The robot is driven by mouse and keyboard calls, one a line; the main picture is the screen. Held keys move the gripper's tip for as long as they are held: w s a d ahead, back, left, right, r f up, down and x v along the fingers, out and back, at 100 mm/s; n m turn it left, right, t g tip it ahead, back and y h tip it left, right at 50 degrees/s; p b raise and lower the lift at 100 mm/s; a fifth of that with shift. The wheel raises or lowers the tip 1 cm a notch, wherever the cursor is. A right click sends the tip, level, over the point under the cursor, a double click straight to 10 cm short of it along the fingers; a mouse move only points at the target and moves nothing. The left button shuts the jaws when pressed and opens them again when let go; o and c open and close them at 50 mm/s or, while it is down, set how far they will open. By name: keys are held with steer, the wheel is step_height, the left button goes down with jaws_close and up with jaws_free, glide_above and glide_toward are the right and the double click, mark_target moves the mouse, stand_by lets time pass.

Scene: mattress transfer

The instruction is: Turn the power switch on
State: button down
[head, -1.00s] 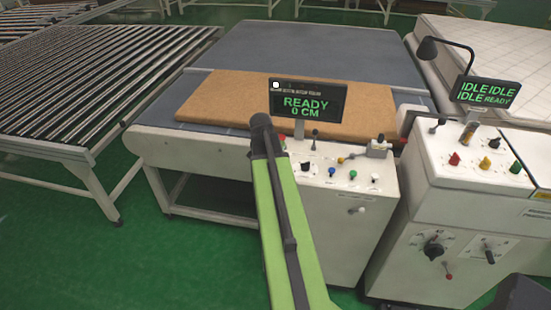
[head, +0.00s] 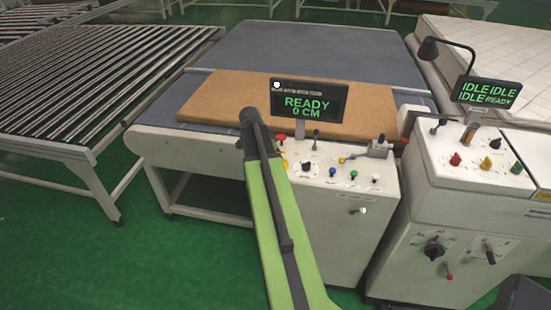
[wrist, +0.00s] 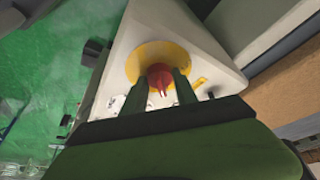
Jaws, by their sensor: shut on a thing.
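A red knob (wrist: 160,76) on a round yellow plate (wrist: 146,58) sits on a white panel (wrist: 192,35) in the wrist view. My gripper (wrist: 160,88) has its two dark fingers on either side of the knob and is shut on it. In the head view, my green arm reaches the left end of the white control console (head: 375,210), and its dark end hides the fingers. The display (head: 308,102) above the console reads READY and 0 CM.
Several small coloured knobs and levers, including a blue one (head: 332,171), stand on the console right of my arm. A brown mattress (head: 225,95) lies on the grey conveyor behind. A second console (head: 440,215) stands at the right. Green floor lies open at left.

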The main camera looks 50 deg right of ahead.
steer(key=shift+w, duration=0.15)
steer(key=c, duration=1)
jaws_free()
steer(key=shift+c, duration=0.2)
steer(key=shift+o, duration=0.2)
steer(key=shift+r, duration=0.1)
steer(key=p+v, duration=1.6)
steer(key=v, duration=0.1)
steer(key=shift+a, duration=0.2)
